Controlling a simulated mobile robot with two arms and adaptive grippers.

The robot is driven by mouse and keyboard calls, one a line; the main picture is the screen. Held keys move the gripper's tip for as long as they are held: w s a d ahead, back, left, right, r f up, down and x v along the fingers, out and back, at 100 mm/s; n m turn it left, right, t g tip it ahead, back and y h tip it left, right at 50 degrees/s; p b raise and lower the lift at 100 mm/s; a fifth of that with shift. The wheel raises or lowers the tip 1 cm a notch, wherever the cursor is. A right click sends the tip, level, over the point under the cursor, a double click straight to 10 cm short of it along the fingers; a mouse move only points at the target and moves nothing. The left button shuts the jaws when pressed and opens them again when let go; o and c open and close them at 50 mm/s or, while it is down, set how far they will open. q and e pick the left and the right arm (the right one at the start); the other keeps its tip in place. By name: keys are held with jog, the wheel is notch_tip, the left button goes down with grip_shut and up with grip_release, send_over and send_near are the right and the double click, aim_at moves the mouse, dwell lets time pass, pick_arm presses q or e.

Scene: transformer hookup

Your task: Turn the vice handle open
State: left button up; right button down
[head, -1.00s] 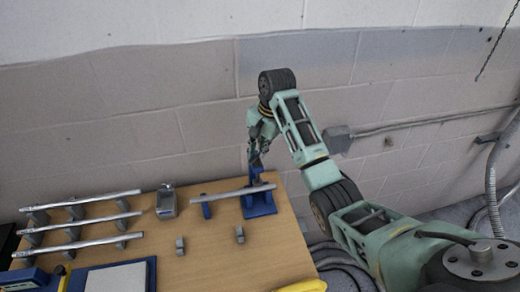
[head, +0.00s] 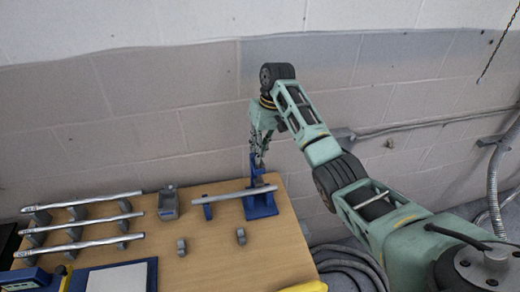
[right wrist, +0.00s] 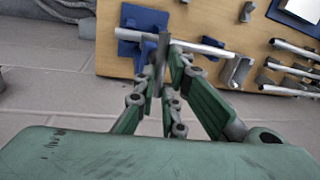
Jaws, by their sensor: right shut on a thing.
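The blue vice (head: 262,206) stands at the back right corner of the table, with a grey metal pipe (head: 232,193) lying across it. In the right wrist view the vice (right wrist: 128,48) is at the top, left of centre. My right gripper (head: 260,152) is above the vice, pointing down. In the right wrist view my right gripper (right wrist: 164,82) is shut on the upright grey vice handle (right wrist: 162,50). The fingers partly hide the handle, and its exact angle is hard to tell. My left gripper is not in view.
A small blue support (head: 207,208) stands under the pipe's left part. A grey holder (head: 168,203) is left of it. Several metal rods (head: 80,223) lie on racks at the table's left. The brick wall (head: 150,140) is close behind.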

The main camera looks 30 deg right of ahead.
jog(key=n, duration=0.3)
jog(key=n+g, duration=0.1)
jog(key=n, duration=0.3)
jog(key=shift+a+f+g, duration=0.2)
jog(key=shift+g, duration=0.1)
jog(key=n, duration=0.4)
jog(key=shift+a+h, duration=0.15)
jog(key=shift+h, duration=0.25)
jog(key=shift+a+r+n+g+h, duration=0.1)
jog(key=shift+n+g+h, duration=0.1)
jog(key=shift+n, duration=0.7)
jog(key=shift+a+n+g+h, duration=0.1)
jog(key=shift+n+g, duration=0.1)
jog(key=shift+n, duration=0.7)
jog(key=shift+w, duration=0.1)
jog(key=c, duration=2.1)
grip_release()
jog(key=shift+o, duration=0.9)
jog(key=shift+w+d, duration=0.1)
jog(key=shift+w, duration=0.05)
